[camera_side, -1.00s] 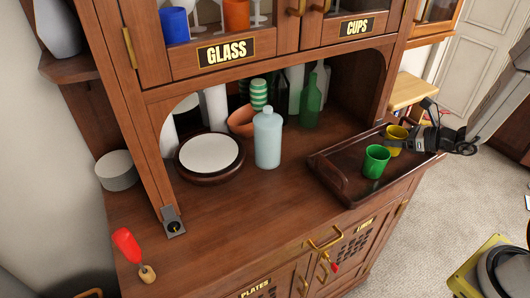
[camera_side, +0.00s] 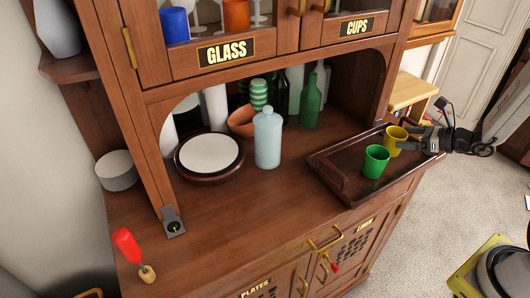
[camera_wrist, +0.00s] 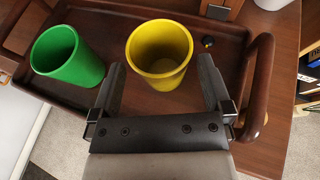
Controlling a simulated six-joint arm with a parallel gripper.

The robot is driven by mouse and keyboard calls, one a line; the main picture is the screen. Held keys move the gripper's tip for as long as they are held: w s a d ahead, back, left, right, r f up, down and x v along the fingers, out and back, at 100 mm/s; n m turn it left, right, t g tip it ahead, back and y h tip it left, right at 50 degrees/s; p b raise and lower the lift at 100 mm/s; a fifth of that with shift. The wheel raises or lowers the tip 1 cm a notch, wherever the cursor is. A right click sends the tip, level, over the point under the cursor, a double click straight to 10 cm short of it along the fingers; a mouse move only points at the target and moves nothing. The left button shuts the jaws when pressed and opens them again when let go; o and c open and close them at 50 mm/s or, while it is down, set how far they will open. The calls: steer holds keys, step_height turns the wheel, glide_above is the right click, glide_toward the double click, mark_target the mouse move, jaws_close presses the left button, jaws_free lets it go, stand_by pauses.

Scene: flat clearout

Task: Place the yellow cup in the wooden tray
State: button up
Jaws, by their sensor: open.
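The yellow cup (camera_side: 395,141) stands upright in the dark wooden tray (camera_side: 331,178) on the cabinet counter. In the wrist view the yellow cup (camera_wrist: 160,52) shows its open top and stands on the tray floor (camera_wrist: 150,100). My gripper (camera_side: 420,140) is at the right end of the tray, just right of the yellow cup. In the wrist view my gripper (camera_wrist: 160,78) is open, with its fingers apart on either side of the cup's near part; I see gaps between the fingers and the cup.
A green cup (camera_side: 375,161) stands in the tray, left of the yellow cup; it also shows in the wrist view (camera_wrist: 68,56). The tray's handle (camera_wrist: 258,85) rises close to the right finger. A pale bottle (camera_side: 267,138) and a round plate (camera_side: 209,153) stand left on the counter.

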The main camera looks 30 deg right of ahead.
steer(key=v, duration=0.8)
steer(key=shift+s+r, duration=0.2)
steer(key=shift+s, duration=0.05)
stand_by(0.4)
steer(key=s+a+n+g+h, duration=0.1)
steer(key=a+n+g, duration=0.4)
steer(key=a+n, duration=0.5)
steer(key=s+a+n+g+h, duration=0.1)
steer(key=a+n+g+h, duration=0.3)
steer(key=a+n, duration=0.6)
steer(key=shift+a+n+g, duration=0.4)
steer(key=shift+n+g, duration=0.1)
steer(key=shift+n, duration=5.2)
steer(key=shift+r, duration=0.1)
